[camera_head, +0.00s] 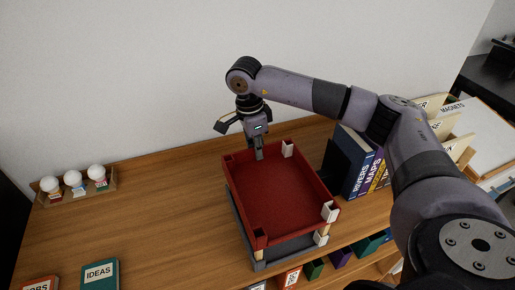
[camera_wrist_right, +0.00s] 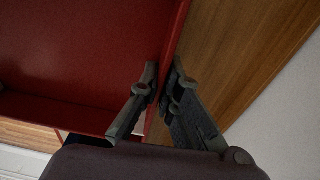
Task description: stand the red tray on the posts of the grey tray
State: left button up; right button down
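The red tray (camera_head: 277,194) is directly above the grey tray (camera_head: 285,248) on the wooden desk and looks roughly level. White corner pieces and short pale posts (camera_head: 259,255) show between the two at the near corners. I cannot tell whether the red tray touches every post, as the far corners are hidden. My right gripper (camera_head: 259,154) is at the red tray's far wall. In the right wrist view the fingers (camera_wrist_right: 163,85) straddle the red wall (camera_wrist_right: 178,30), one on each side, closed against it. My left gripper is out of view.
Upright books (camera_head: 357,165) in a black bookend stand just right of the trays. A small wooden holder with white balls (camera_head: 75,183) is at the far left. A teal "IDEAS" book (camera_head: 100,274) lies near the front left. The desk's left half is mostly clear.

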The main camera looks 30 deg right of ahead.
jog(key=shift+f, duration=0.1)
jog(key=c, duration=1.7)
grip_release()
jog(key=r, duration=0.4)
jog(key=a+r, duration=0.1)
jog(key=r, duration=0.7)
jog(key=shift+w+a, duration=0.15)
jog(key=shift+w, duration=0.15)
jog(key=shift+f, duration=0.15)
